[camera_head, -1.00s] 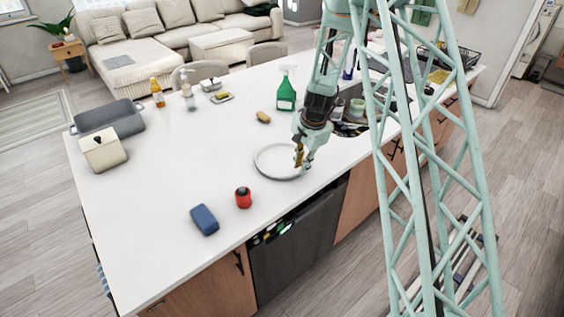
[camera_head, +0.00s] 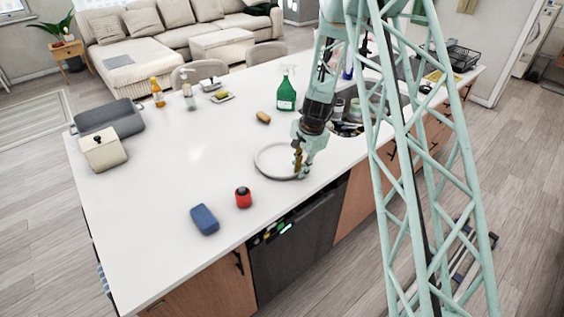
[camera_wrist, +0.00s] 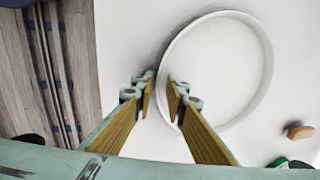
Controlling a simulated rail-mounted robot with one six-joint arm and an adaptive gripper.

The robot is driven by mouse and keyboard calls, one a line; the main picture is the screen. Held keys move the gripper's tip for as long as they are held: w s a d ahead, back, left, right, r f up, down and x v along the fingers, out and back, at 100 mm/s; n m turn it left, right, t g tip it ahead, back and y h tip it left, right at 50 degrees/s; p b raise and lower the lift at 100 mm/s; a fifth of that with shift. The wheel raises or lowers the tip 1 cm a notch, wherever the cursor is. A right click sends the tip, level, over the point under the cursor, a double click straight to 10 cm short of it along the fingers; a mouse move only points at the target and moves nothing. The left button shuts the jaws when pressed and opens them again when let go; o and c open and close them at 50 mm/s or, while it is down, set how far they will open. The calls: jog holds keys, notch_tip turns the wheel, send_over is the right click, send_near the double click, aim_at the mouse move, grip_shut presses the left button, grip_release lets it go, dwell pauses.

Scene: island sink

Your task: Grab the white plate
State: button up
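The white plate (camera_head: 274,160) lies flat on the white island top, near its front edge. In the wrist view the plate (camera_wrist: 222,68) shows as a round white disc with a raised rim. My gripper (camera_head: 299,170) points down at the plate's right side in the head view. In the wrist view my gripper (camera_wrist: 160,88) is open, with a gap between the two fingers. The plate's near rim runs by the fingertips, with one finger over the inner side and the other outside. I cannot tell whether they touch it.
A brown potato-like object (camera_head: 263,117) and a green spray bottle (camera_head: 286,93) stand behind the plate. The sink (camera_head: 347,124) is to the right. The left middle of the counter is clear.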

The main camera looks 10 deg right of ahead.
grip_shut()
jog(key=shift+r, duration=0.15)
jog(key=shift+r, duration=1.7)
jog(key=shift+s+f, duration=0.1)
jog(key=shift+s, duration=0.3)
jog(key=s+a+b, duration=0.1)
jog(key=s+b, duration=0.1)
jog(key=s, duration=0.5)
jog(key=s+a+r+b, duration=0.1)
jog(key=s+b, duration=0.1)
jog(key=s, duration=0.6)
jog(key=shift+a+r, duration=0.25)
jog(key=shift+w, duration=0.15)
